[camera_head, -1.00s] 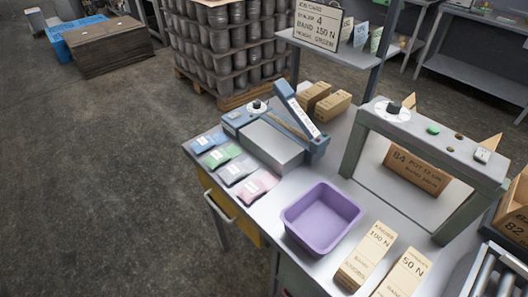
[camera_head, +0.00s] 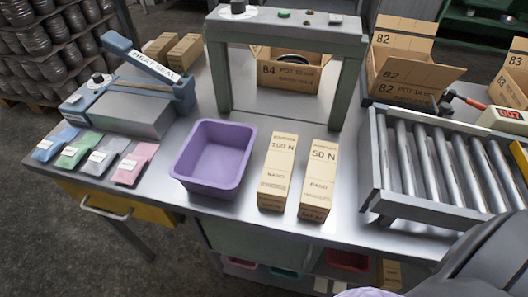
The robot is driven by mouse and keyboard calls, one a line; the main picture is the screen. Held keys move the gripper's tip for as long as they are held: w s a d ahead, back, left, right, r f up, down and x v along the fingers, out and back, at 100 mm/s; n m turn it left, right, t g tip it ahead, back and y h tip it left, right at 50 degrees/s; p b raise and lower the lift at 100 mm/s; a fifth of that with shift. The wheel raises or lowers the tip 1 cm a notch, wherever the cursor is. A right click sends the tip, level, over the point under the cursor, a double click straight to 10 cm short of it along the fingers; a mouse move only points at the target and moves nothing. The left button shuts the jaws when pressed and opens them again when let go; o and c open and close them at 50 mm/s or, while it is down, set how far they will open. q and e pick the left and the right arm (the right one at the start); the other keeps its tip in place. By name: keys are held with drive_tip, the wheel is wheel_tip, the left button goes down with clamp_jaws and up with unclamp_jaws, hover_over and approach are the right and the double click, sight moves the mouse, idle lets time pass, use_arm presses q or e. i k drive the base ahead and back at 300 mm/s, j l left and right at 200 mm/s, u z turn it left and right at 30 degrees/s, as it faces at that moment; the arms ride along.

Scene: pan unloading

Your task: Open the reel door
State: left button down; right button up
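No part is plainly marked as the reel door. A grey-green panel (camera_head: 245,240) shows under the table's front edge, below the purple bin, and looks closed; its lower part and any handle are hard to make out. The grey-green arch machine (camera_head: 285,35) stands on the table above it, with a dial, a green button and a box inside its opening. Neither gripper can be seen. A grey part of my own arm fills the lower right corner.
A heat sealer (camera_head: 135,95) is at left, a roller conveyor (camera_head: 430,160) at right. Low bins, one red (camera_head: 348,260), sit below.

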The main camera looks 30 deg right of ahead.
sight(279, 252)
drive_tip(key=k+j+z, duration=0.1)
drive_tip(key=z, duration=0.75)
drive_tip(key=k+j+z, duration=0.1)
drive_tip(key=j+z, duration=0.2)
drive_tip(key=k+j+z, duration=0.3)
drive_tip(key=i+j, duration=0.05)
drive_tip(key=i, duration=0.05)
